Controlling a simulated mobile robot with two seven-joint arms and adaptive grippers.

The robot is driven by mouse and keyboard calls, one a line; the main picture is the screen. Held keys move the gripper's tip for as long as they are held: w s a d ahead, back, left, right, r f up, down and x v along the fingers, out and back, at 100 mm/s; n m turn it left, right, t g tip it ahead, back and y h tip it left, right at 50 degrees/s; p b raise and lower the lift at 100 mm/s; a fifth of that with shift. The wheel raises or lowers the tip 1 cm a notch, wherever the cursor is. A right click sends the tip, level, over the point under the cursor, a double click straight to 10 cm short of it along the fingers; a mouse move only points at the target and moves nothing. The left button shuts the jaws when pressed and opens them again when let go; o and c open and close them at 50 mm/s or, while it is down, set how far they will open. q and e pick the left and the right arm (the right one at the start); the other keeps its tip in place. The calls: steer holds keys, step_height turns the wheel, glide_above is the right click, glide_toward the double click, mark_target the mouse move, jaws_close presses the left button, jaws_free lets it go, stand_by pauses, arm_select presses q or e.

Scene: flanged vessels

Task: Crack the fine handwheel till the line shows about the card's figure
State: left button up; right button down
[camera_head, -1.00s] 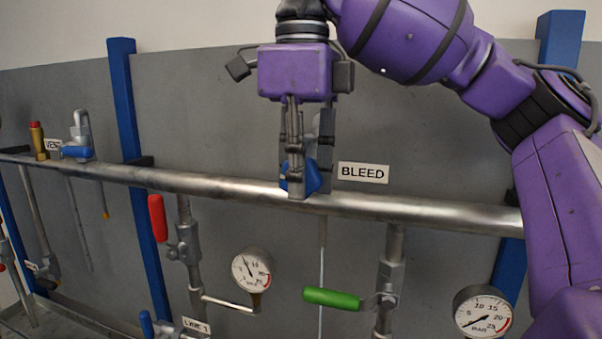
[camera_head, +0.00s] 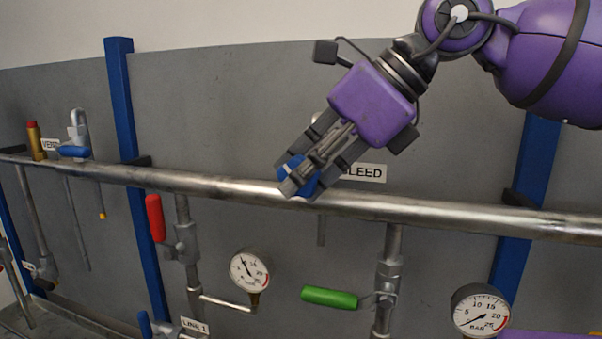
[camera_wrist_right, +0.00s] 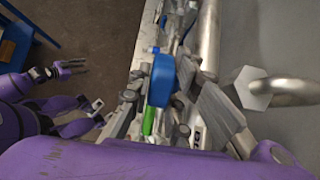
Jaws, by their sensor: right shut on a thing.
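The blue handwheel (camera_head: 301,174) sits on the horizontal pipe beside the BLEED label (camera_head: 366,173). My right gripper (camera_head: 297,180) is tilted, reaching down-left, and shut on this handwheel. The handwheel shows between the fingers in the right wrist view (camera_wrist_right: 162,80); the fingers hide part of it. A small gauge (camera_head: 250,270) below the pipe has its needle pointing up and left; its figures are too small to read surely. No card with a figure is legible. My left gripper (camera_wrist_right: 72,67) shows small in the right wrist view, fingers apart and empty, away from the pipes.
A red lever (camera_head: 156,218) stands upright and a green lever (camera_head: 330,298) lies level below the pipe (camera_head: 400,208). A larger BAR gauge (camera_head: 481,311) is at lower right. A blue vent handle (camera_head: 73,152) is at left. Blue posts (camera_head: 124,100) flank the grey panel.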

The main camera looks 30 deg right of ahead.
steer(key=t+y, duration=0.2)
steer(key=t, duration=0.1)
steer(key=shift+s+f+y, duration=0.1)
steer(key=shift+y, duration=0.3)
steer(key=shift+t+y, duration=1)
steer(key=shift+t, duration=0.4)
steer(key=c, duration=1.9)
jaws_free()
steer(key=shift+f, duration=0.1)
